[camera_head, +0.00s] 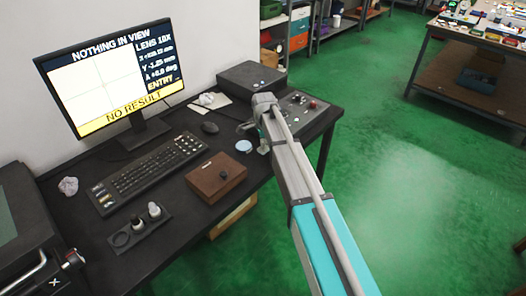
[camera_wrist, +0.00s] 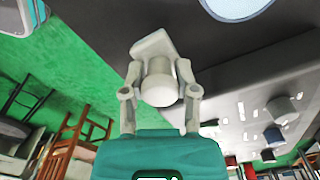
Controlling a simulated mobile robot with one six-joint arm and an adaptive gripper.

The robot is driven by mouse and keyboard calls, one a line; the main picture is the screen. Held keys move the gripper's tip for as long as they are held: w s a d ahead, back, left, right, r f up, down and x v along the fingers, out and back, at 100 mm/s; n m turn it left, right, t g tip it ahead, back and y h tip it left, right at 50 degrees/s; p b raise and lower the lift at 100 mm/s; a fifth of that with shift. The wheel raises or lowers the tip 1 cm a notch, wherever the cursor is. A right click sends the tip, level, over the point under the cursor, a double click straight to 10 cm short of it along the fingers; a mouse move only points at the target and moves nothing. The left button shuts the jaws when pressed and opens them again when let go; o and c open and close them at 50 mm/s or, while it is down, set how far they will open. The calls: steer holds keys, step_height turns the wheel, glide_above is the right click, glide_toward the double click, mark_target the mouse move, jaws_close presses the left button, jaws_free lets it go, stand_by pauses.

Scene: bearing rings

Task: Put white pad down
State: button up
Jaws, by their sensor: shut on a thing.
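My gripper (camera_wrist: 160,72) is shut on a pale white, rounded piece (camera_wrist: 160,90), which I take to be the white pad. One finger is on each side of it in the wrist view. A flat pale block-like part shows just beyond it; I cannot tell whether it belongs to the piece. In the head view my gripper (camera_head: 254,132) is over the right part of the dark desk (camera_head: 180,245), beside a pale round disc (camera_head: 244,146).
A control panel (camera_head: 300,106) with knobs is right of my gripper. The monitor (camera_head: 110,77) reads "NOTHING IN VIEW".

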steer(key=shift+f+b, duration=0.95)
steer(key=shift+f, duration=0.3)
steer(key=shift+f, duration=0.15)
steer(key=o, duration=1)
steer(key=shift+r, duration=0.25)
step_height(320, 180, up, 12)
steer(key=p, duration=1.2)
steer(key=shift+a, duration=0.1)
steer(key=shift+s, duration=0.1)
